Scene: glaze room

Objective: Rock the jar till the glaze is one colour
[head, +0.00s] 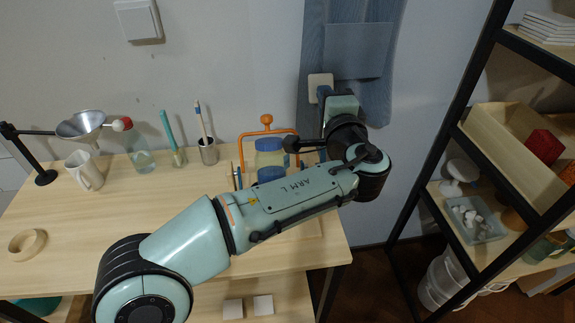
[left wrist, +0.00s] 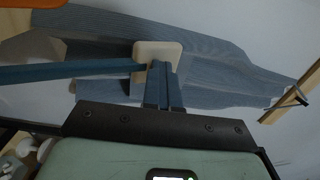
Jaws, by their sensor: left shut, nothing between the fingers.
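The jar (head: 269,158) stands in an orange frame with a knob (head: 267,119) on the wooden table. It shows a yellow band above a dark blue one, so the colours look separate. My left forearm hides its lower part and much of the frame. My left gripper (head: 322,94) is beyond and to the right of the jar, near the wall, apart from the jar. In the left wrist view its blue fingers (left wrist: 162,88) are together with nothing between them, in front of a beige block (left wrist: 157,56). My right gripper is out of view.
A blue apron (head: 357,50) hangs on the wall behind the gripper. A funnel on a stand (head: 80,125), a mug (head: 85,171), a bottle (head: 140,152) and a brush holder (head: 208,152) stand left. A ring (head: 27,245) lies near the left edge. A black-framed shelf (head: 465,110) stands right.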

